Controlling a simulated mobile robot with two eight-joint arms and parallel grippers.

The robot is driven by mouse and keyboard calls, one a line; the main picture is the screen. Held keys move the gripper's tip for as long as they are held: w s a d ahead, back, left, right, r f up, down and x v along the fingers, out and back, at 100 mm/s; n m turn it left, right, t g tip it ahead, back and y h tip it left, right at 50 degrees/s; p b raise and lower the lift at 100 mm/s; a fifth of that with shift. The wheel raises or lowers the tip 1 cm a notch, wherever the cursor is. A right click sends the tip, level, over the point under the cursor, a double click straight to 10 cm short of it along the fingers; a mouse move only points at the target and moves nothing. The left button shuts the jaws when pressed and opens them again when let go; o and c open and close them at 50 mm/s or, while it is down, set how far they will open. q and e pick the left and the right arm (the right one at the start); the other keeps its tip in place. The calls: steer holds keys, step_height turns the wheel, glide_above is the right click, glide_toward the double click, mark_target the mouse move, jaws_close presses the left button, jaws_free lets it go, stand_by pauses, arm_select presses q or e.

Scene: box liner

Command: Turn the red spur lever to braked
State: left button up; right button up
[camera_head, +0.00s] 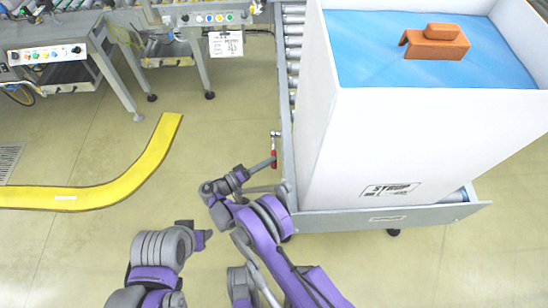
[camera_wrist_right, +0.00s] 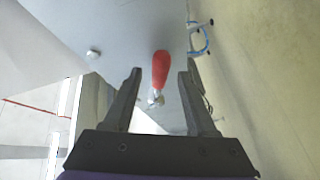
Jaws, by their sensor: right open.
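The red spur lever (camera_head: 274,153) sticks out from the grey left side of the roller conveyor frame. It also shows in the right wrist view, where its red handle (camera_wrist_right: 160,70) ends in a metal stem. My right gripper (camera_wrist_right: 160,73) is open, with one finger on each side of the handle in that picture and a gap on both sides. I cannot tell how deep the handle sits between the fingers. In the head view, the right gripper (camera_head: 276,174) is beside the lever, its fingers partly hard to make out.
A tall white box (camera_head: 420,140) with a blue liner stands on the conveyor (camera_head: 400,218), with a brown block (camera_head: 436,44) on the liner. A yellow floor strip (camera_head: 120,187) curves at left. Workbenches (camera_head: 50,38) stand behind. The floor left of the conveyor is mostly free.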

steer(key=shift+w+d, duration=0.15)
steer(key=shift+d, duration=0.05)
steer(key=shift+c, duration=0.4)
jaws_close()
stand_by(1.0)
